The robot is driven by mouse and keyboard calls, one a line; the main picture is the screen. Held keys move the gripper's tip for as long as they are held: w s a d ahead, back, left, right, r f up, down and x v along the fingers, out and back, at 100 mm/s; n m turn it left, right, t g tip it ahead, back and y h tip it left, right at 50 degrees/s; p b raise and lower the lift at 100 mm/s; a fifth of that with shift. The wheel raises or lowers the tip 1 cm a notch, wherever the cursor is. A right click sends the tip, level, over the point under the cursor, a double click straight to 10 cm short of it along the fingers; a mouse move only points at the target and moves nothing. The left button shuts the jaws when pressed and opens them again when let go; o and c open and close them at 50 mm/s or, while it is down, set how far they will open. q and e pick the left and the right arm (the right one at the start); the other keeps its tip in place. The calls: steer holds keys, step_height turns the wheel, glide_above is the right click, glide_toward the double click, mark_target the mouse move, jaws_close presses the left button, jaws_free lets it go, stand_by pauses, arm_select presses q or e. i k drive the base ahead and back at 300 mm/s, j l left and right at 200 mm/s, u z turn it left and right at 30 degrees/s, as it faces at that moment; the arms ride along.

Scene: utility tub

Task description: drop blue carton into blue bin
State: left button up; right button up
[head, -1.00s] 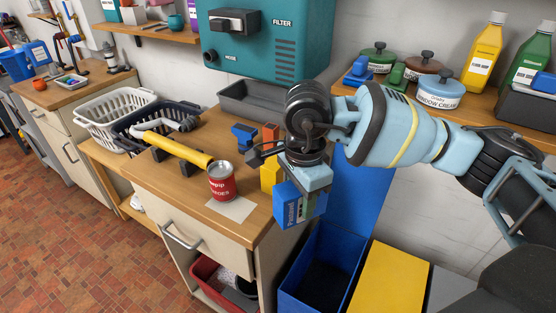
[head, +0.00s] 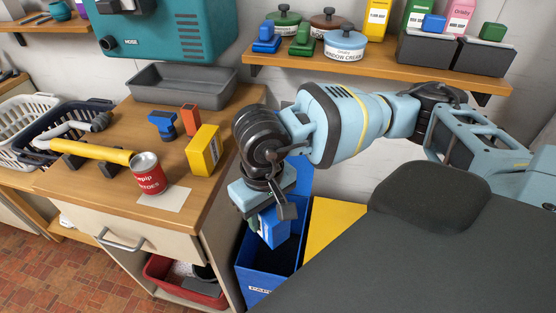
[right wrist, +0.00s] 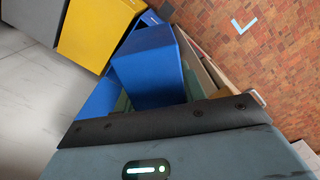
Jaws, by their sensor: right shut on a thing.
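My right gripper (head: 268,208) is shut on the blue carton (head: 274,228), which hangs below it. The gripper partly hides the carton in the head view. The carton also shows in the right wrist view (right wrist: 146,66), beyond the dark gripper edge. The blue bin (head: 258,283) stands on the floor right of the wooden counter, with its top open and its blue lid (head: 304,176) raised behind. The carton is over the bin's opening, its lower end at about rim height; I cannot tell exactly how deep. My left gripper is not in view.
A yellow bin (head: 328,228) stands right of the blue one. The counter (head: 113,196) to the left holds a yellow carton (head: 203,150), a red can (head: 148,174) and a grey tray (head: 180,86). A loaded shelf (head: 375,75) runs along the wall above.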

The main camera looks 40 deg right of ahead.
mark_target(280, 262)
steer(key=i+z, duration=0.15)
steer(key=z, duration=1.1)
steer(key=i+j, duration=0.35)
steer(key=j, duration=0.25)
steer(key=u, duration=0.05)
